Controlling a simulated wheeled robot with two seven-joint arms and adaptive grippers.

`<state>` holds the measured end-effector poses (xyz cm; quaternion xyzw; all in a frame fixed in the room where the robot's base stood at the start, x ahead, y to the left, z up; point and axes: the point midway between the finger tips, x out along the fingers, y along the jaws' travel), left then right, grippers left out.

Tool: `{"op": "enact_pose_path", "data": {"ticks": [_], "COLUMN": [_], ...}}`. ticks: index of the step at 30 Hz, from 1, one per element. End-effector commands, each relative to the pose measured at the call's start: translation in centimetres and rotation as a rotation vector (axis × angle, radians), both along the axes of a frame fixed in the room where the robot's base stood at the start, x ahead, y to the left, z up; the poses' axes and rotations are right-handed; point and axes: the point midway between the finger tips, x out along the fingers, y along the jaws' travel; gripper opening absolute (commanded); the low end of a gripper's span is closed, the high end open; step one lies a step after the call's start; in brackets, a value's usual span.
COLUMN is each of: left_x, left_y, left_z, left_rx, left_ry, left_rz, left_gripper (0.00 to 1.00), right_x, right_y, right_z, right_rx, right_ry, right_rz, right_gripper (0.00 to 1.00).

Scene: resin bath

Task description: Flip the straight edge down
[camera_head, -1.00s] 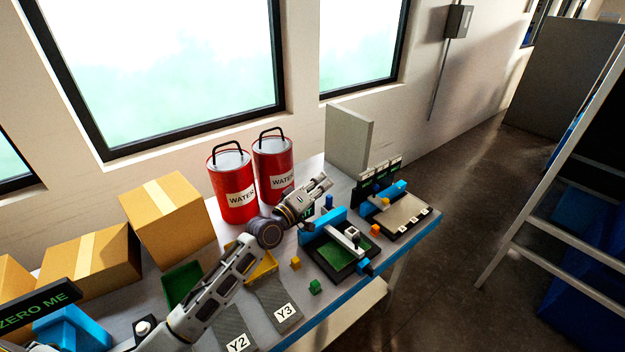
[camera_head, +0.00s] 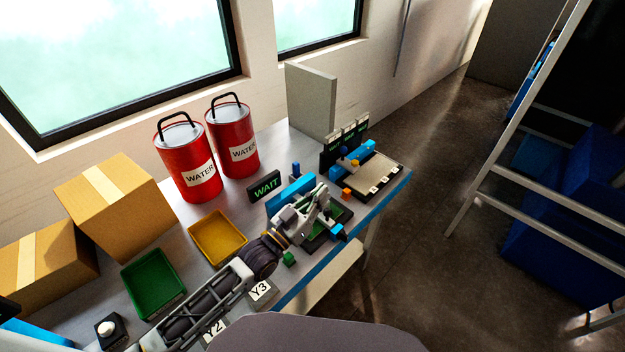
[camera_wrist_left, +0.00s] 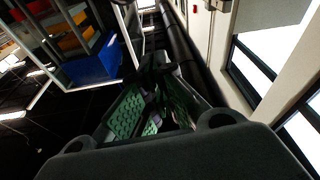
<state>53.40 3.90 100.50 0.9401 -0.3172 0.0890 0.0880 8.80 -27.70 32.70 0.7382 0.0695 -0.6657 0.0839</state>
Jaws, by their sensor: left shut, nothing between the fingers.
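My left gripper (camera_head: 318,196) reaches in from the lower left over the near station on the bench. It is shut and empty. It also shows at the bottom of the wrist view (camera_wrist_left: 152,112), with green pads on its fingers. The station has a dark base with a green bed (camera_head: 343,214) and a blue block (camera_head: 291,193) on its far left side. The straight edge over the bed is largely hidden by my gripper, so I cannot tell its tilt or whether I touch it. My right gripper is not in view.
A second station with a pale bed (camera_head: 373,175) stands farther along the bench. A WAIT sign (camera_head: 265,186), yellow tray (camera_head: 217,238), green tray (camera_head: 153,283) and red water drums (camera_head: 187,162) stand behind my arm.

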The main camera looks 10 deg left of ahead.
Motion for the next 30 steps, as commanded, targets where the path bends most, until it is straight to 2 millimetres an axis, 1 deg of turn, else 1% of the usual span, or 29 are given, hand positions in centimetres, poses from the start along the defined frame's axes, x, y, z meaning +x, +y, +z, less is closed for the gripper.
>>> {"op": "enact_pose_path", "data": {"ticks": [1,6,12,18,30], "left_x": [-0.2,-0.8,-1.1,-1.3,-1.3], "left_y": [-0.3,-1.0,-1.4,-1.6,-1.6], "left_z": [-1.0,-3.0,-4.5,-5.1,-5.5], "left_rx": [0.034,0.137,0.218,0.253,0.262], "left_ry": [-0.024,-0.105,-0.168,-0.195,-0.192], "left_rz": [0.0,-0.001,0.001,0.0,0.0], "left_gripper": [0.0,0.0,0.0,0.0,0.0], "right_x": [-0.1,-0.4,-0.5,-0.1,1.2], "right_y": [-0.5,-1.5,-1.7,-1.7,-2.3], "right_z": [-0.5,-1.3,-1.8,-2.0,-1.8], "right_rx": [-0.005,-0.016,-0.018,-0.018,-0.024], "right_ry": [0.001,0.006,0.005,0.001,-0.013], "right_rz": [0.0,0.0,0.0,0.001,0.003], "right_gripper": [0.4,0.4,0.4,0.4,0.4]}}
